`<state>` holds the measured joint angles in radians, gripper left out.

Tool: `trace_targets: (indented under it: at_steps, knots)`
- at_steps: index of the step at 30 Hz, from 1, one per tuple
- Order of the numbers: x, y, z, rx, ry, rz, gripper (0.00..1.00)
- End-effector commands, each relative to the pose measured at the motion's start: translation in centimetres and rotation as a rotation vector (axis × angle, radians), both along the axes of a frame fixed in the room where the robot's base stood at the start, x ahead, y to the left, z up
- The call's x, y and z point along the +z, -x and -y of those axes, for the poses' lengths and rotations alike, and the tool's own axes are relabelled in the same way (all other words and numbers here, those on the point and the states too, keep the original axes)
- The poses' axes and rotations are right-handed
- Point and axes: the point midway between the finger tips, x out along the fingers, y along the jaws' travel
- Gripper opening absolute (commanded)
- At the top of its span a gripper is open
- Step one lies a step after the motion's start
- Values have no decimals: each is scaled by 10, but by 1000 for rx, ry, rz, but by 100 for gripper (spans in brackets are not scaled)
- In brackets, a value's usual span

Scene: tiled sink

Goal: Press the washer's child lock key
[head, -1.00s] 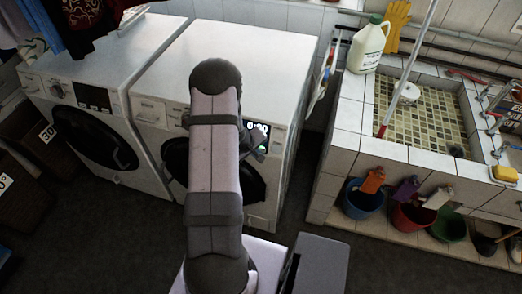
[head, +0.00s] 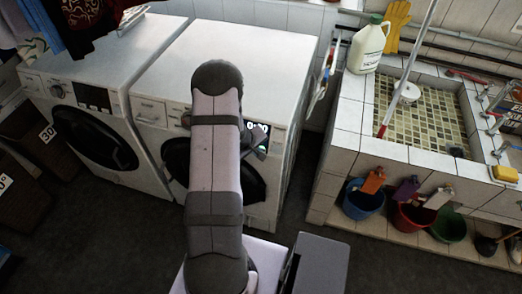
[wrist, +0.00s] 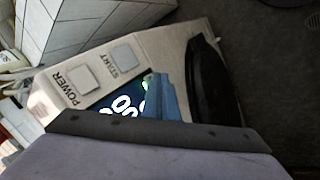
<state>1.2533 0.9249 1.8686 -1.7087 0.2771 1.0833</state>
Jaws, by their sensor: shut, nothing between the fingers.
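The washer (head: 235,65) on the right is white with a round dark door and a lit display (head: 259,130). My arm covers much of its front in the head view. My gripper (wrist: 158,80) is shut and empty, its bluish fingers in front of the panel beside the lit display (wrist: 122,107) in the wrist view. Whether the fingertips touch the panel cannot be told. A POWER key (wrist: 83,78) and a START key (wrist: 122,54) show on the panel (wrist: 150,45), left of the fingers. I cannot make out a child lock key; part of the panel is hidden by my gripper.
A second washer (head: 90,65) stands directly to the left. A tiled sink (head: 345,115) with a white jug (head: 368,48) stands to the right, with several buckets below.

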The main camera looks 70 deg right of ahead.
Motion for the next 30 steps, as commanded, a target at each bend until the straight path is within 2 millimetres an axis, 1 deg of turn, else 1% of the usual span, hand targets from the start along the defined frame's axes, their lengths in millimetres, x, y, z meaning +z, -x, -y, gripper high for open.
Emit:
trace_targets:
  at_steps: [8,22,30]
  knots:
    - [0,0,1,0,0,0,0]
    - [2,0,-9,0,1,1,0]
    - [3,0,-9,0,0,0,0]
